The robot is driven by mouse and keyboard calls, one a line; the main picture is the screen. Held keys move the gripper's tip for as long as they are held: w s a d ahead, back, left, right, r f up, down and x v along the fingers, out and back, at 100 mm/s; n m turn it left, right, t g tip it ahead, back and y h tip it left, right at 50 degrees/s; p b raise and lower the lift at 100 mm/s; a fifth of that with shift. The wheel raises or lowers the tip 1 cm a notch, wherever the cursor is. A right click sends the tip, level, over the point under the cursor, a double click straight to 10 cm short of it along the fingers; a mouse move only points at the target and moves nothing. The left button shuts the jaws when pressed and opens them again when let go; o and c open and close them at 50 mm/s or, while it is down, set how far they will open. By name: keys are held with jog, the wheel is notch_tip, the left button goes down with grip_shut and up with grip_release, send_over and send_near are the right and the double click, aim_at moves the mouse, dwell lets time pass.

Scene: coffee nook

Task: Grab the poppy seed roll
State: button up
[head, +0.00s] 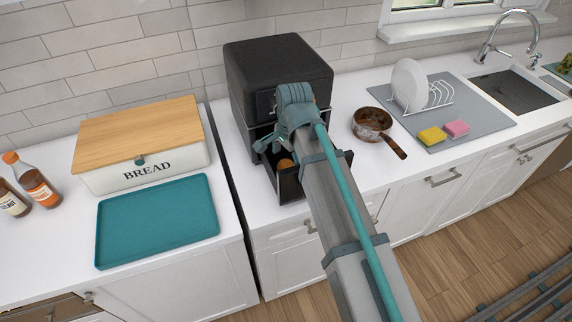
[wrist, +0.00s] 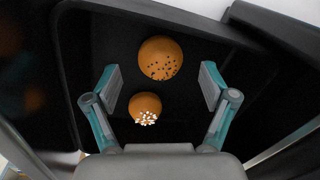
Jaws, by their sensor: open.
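The poppy seed roll (wrist: 160,58), round and brown with dark specks, lies in the black drawer (wrist: 205,25) of the air fryer. A smaller roll with white bits on top (wrist: 145,108) lies nearer to my gripper in the wrist view. My gripper (wrist: 160,88) is open, with one finger on each side of the rolls and nothing held. In the head view my gripper (head: 276,148) is at the pulled-out drawer (head: 290,187), in front of the black air fryer (head: 278,72). One brown roll shows there only in part; my arm hides much of the drawer.
A white bread box (head: 150,165) with a wooden lid and an empty teal tray (head: 157,222) stand left of the air fryer. A brown pan (head: 371,122) and a dish rack (head: 425,97) are to the right. The drawer walls close in around my gripper.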

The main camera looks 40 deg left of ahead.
aim_at(286, 162)
jog(key=shift+w+a+f+p, duration=0.1)
jog(key=shift+f+p, duration=0.15)
jog(key=shift+f, duration=0.6)
jog(key=shift+w+a+f+p, duration=0.1)
jog(key=shift+f+p, duration=0.1)
jog(key=shift+f, duration=0.6)
jog(key=c, duration=1.2)
jog(key=shift+r, duration=0.1)
